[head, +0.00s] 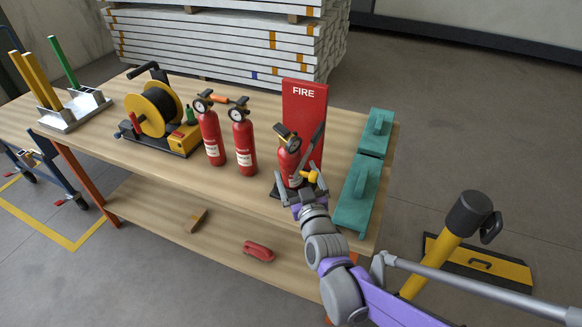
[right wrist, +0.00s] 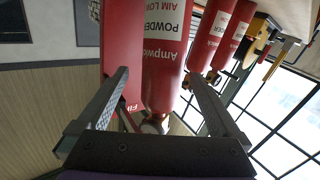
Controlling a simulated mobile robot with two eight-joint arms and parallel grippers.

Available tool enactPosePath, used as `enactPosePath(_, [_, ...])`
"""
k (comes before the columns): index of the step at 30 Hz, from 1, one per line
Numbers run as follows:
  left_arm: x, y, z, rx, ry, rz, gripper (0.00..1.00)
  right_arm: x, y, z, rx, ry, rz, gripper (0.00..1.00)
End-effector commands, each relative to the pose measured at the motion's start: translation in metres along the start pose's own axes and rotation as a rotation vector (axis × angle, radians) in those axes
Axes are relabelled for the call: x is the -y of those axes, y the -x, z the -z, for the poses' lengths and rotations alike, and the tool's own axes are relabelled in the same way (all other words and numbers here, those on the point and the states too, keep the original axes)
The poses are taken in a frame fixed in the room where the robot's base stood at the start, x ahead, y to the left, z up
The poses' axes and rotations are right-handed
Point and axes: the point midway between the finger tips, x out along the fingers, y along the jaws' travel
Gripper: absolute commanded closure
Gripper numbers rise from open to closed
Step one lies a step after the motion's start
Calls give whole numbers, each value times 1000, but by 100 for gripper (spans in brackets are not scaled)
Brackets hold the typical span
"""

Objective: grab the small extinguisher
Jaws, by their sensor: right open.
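The small red extinguisher (head: 287,161) stands upright in front of the red FIRE backboard (head: 306,105) on its dark base, near the right end of the workbench. My right gripper (head: 303,190) is low in front of it and open. In the right wrist view its fingers (right wrist: 157,75) spread to either side of the extinguisher's red body (right wrist: 165,60), which shows a white label with POWDER on it. I cannot tell whether the fingers touch it. My left gripper is not in view.
Two more red extinguishers (head: 242,146) stand left of it on the bench (head: 130,165). Further left are a yellow cable reel (head: 153,108) and a metal rack (head: 75,110). Teal cases (head: 357,195) lie close on the right. A yellow-black post (head: 445,245) stands on the floor at right.

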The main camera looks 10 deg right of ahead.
Motion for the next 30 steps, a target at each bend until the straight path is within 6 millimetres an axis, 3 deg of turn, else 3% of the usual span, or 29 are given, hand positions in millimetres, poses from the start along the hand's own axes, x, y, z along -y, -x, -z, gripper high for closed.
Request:
enactPosePath(12, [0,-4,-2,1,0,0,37,4,-50,-8,1,0,0,0])
enactPosePath(21, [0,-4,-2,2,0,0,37,4,-54,-8,1,0,0,2])
enactPosePath(30, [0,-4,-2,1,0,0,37,4,-54,-8,1,0,1,56])
